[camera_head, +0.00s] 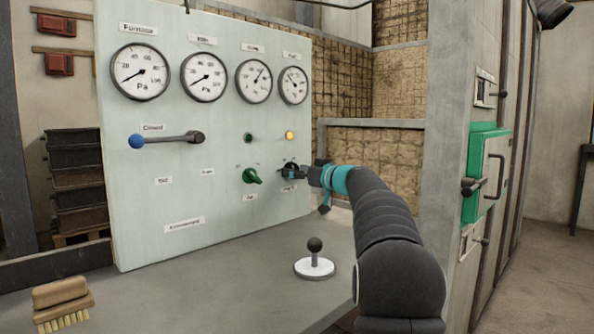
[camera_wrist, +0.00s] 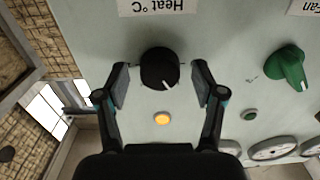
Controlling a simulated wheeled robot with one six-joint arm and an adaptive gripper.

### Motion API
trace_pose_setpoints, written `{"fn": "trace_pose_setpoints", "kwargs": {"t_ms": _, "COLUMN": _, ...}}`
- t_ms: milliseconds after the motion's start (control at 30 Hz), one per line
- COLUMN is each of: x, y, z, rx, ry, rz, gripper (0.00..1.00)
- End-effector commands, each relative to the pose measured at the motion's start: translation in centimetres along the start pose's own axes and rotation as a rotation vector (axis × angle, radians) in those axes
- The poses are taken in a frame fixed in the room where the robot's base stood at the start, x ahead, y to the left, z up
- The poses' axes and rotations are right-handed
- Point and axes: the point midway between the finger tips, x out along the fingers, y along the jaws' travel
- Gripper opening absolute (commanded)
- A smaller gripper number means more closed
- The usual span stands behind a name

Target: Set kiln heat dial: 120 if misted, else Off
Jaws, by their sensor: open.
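The black heat dial (camera_wrist: 160,69) sits under an upside-down "Heat °C" label (camera_wrist: 157,6) in the wrist view. Its white mark points toward the lit amber lamp (camera_wrist: 162,118), slightly to the right in that picture. No readable scale numbers show around it. My gripper (camera_wrist: 159,88) is open, with one finger on each side of the dial and a gap on both sides. In the head view my gripper (camera_head: 298,173) is at the panel's lower right and partly covers the dial (camera_head: 291,166). I cannot make out any mist.
A green knob (camera_head: 251,176) and a small green lamp (camera_head: 248,138) are left of the dial. A blue-tipped lever (camera_head: 165,139) and several gauges share the panel (camera_head: 160,210). A small round-topped stand (camera_head: 314,262) and a brush (camera_head: 62,300) are on the bench (camera_head: 230,290).

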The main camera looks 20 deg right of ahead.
Motion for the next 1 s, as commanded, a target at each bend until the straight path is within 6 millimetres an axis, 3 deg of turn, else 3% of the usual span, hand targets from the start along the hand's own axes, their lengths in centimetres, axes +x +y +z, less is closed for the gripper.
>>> {"fn": "trace_pose_setpoints", "kwargs": {"t_ms": 233, "x": 0.04, "y": 0.01, "z": 0.04, "rx": 0.000, "ry": 0.000, "rz": 0.000, "gripper": 0.66}}
{"fn": "trace_pose_setpoints", "kwargs": {"t_ms": 467, "x": 0.02, "y": 0.02, "z": 0.03, "rx": 0.000, "ry": 0.000, "rz": 0.000, "gripper": 0.09}}
{"fn": "trace_pose_setpoints", "kwargs": {"t_ms": 767, "x": 0.02, "y": 0.01, "z": 0.11, "rx": 0.024, "ry": 0.000, "rz": 0.000, "gripper": 0.09}}
{"fn": "trace_pose_setpoints", "kwargs": {"t_ms": 1000, "x": 0.02, "y": -0.01, "z": 0.22, "rx": 0.138, "ry": 0.001, "rz": 0.000, "gripper": 0.09}}
